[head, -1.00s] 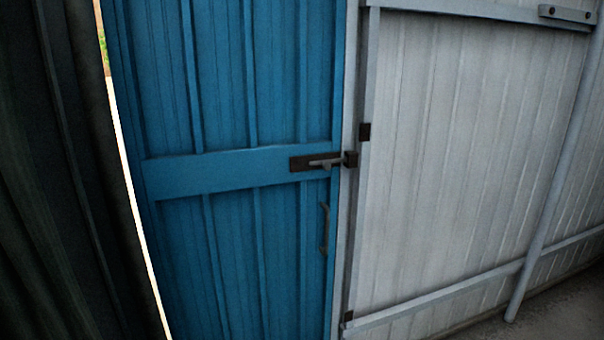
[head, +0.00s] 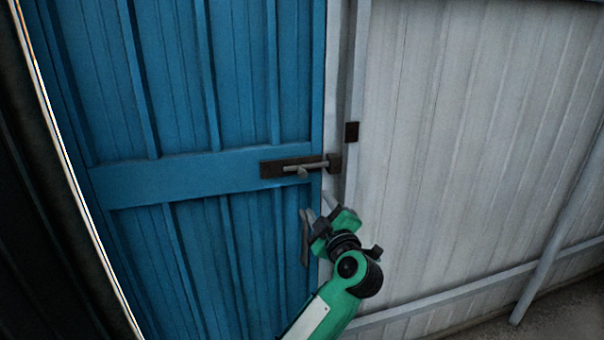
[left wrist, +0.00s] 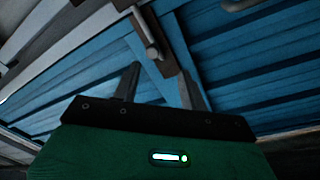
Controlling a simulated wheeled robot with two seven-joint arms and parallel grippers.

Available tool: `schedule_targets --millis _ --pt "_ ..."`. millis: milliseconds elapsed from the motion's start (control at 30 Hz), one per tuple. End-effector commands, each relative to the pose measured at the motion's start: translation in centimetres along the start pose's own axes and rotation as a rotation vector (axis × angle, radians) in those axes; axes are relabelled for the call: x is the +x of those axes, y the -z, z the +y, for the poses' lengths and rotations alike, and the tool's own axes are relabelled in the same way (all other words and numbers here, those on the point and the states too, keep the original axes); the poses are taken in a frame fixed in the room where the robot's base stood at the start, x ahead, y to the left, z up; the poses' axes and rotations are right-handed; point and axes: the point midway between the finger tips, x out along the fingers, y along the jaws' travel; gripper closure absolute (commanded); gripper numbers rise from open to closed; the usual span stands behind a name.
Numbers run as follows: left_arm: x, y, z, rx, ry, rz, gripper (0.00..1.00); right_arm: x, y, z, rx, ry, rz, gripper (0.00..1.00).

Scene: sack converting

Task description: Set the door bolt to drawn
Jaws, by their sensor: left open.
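The door bolt (head: 312,166) is a grey rod with a small knob on a dark brown plate (head: 272,169), fixed to the blue door's middle rail. Its right end reaches the dark keeper (head: 335,163) on the frame post, across the door's edge. My left gripper (head: 322,205) is open and empty, just below the bolt and apart from it. In the left wrist view the bolt (left wrist: 148,38) shows beyond the two spread fingers (left wrist: 160,84). My right gripper is in neither view.
The blue door (head: 150,185) carries a vertical grey pull handle (head: 304,238) close beside my left gripper. A pale corrugated wall (head: 450,150) with a diagonal brace stands to the right. A dark panel (head: 25,210) is at the left. The space before the door looks clear.

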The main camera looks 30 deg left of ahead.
Motion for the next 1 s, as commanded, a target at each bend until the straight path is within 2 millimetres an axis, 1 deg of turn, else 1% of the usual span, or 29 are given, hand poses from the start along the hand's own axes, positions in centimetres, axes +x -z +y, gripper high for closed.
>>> schedule_targets --millis 33,100,233,333,467,700,800,900,1000 --pt "-0.2 1.2 1.0 -0.028 0.021 -0.024 0.57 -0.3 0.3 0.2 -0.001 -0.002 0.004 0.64" --pt "-0.6 2.0 1.6 -0.045 0.043 -0.056 0.57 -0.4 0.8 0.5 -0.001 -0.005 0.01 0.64" --pt "-0.5 2.6 2.1 -0.054 0.061 -0.086 0.57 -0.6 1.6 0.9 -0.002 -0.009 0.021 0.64" --pt "0.5 2.6 2.1 -0.053 0.063 -0.087 0.57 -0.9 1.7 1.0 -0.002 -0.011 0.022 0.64" --pt "2.8 2.5 2.1 -0.051 0.063 -0.085 0.57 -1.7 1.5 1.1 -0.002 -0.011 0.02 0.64" --pt "8.0 2.1 1.7 -0.053 0.063 -0.085 0.57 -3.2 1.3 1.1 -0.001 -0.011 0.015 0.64" --pt "9.8 1.8 1.6 -0.052 0.063 -0.085 0.57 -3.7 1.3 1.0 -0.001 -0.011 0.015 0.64" --pt "11.2 1.6 1.4 -0.053 0.063 -0.086 0.57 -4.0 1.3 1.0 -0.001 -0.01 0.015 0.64" --pt "12.2 1.5 1.3 -0.054 0.062 -0.087 0.57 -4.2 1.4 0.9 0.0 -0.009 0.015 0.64"
